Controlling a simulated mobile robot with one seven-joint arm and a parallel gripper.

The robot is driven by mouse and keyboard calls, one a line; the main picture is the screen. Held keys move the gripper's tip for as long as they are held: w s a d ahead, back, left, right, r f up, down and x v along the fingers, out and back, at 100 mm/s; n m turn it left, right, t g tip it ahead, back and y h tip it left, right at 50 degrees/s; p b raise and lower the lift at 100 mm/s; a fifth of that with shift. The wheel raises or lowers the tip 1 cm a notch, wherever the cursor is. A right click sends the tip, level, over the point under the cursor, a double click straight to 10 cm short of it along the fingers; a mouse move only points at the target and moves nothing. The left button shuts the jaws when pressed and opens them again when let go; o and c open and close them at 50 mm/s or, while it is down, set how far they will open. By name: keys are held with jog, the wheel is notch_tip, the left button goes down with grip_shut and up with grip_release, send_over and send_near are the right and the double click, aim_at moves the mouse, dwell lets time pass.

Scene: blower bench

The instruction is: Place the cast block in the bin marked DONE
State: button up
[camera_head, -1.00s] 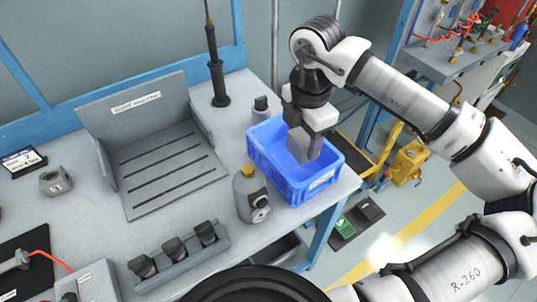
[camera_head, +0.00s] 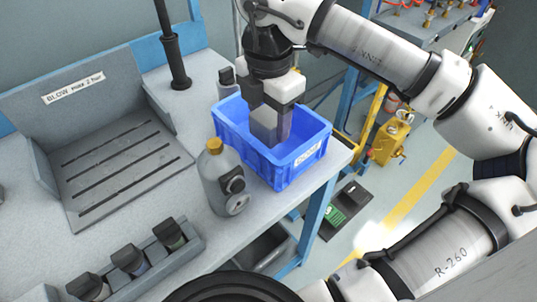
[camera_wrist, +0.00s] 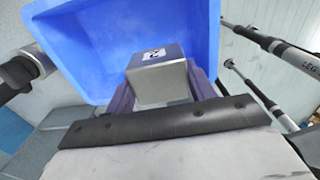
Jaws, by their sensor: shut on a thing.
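The cast block (camera_wrist: 157,78), a grey metal piece with a small white marked label, is held between my gripper's fingers in the wrist view. My gripper (camera_head: 270,125) is shut on it and points down into the blue bin (camera_head: 297,172). The bin stands at the bench's right edge and carries a white front label too small to read surely. In the wrist view the blue bin (camera_wrist: 75,45) lies behind the block. The fingers hide part of the block in the head view, and I cannot tell whether it touches the bin floor.
A grey bottle with a yellow cap (camera_head: 222,180) stands just left of the bin. A grey slotted blow station (camera_head: 120,165) is further left. A rack with several dark-topped pieces (camera_head: 135,265) lies in front. A dark rod stand (camera_head: 173,50) rises behind.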

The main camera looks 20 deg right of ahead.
aim_at(269, 116)
jog(key=shift+f+b, duration=1.5)
jog(key=shift+f, duration=1.9)
jog(key=shift+f, duration=0.15)
jog(key=o, duration=1.2)
notch_tip(269, 116, up, 12)
jog(key=shift+r+p, duration=0.15)
jog(key=shift+p, duration=0.2)
